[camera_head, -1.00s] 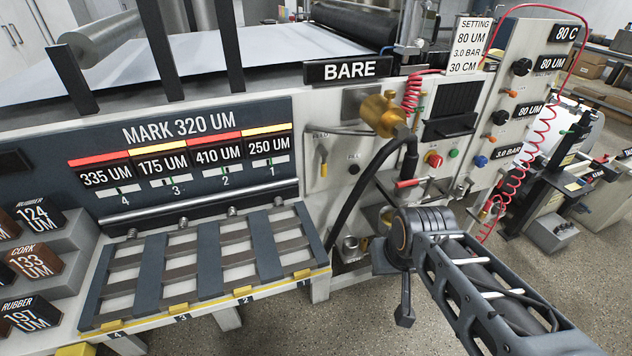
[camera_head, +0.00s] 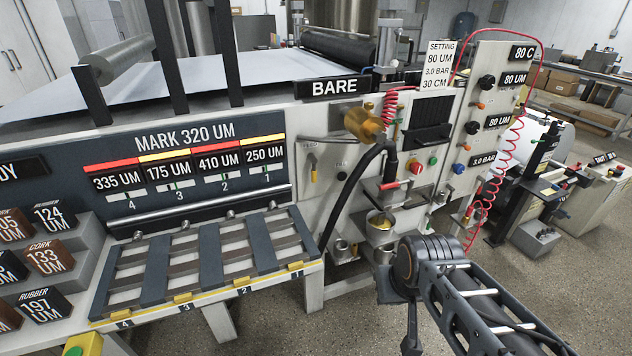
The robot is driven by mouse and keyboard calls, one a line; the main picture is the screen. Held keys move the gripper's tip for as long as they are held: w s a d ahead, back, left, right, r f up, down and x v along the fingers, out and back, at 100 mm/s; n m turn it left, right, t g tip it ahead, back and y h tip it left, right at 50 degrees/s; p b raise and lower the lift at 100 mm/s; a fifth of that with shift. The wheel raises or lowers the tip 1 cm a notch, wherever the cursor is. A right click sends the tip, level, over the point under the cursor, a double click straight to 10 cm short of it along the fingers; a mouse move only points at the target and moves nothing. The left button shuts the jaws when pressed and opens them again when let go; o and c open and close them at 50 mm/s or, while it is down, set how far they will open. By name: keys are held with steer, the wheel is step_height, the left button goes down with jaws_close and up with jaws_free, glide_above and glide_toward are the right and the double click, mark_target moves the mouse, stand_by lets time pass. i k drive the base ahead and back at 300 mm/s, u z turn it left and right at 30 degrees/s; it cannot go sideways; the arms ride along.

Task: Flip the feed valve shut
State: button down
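My arm comes in from the lower right. My gripper (camera_head: 411,338) is seen only in part below the wrist, low and in front of the machine, apart from both levers. Its fingers cannot be made out.
A slatted rack (camera_head: 205,262) juts out at left. A control panel (camera_head: 485,120) with knobs and a coiled red hose (camera_head: 497,185) is at right. Floor is clear around my arm.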

mark_target(313, 158)
steer(key=z, duration=0.3)
steer(key=i, duration=0.6)
steer(key=u, duration=2.25)
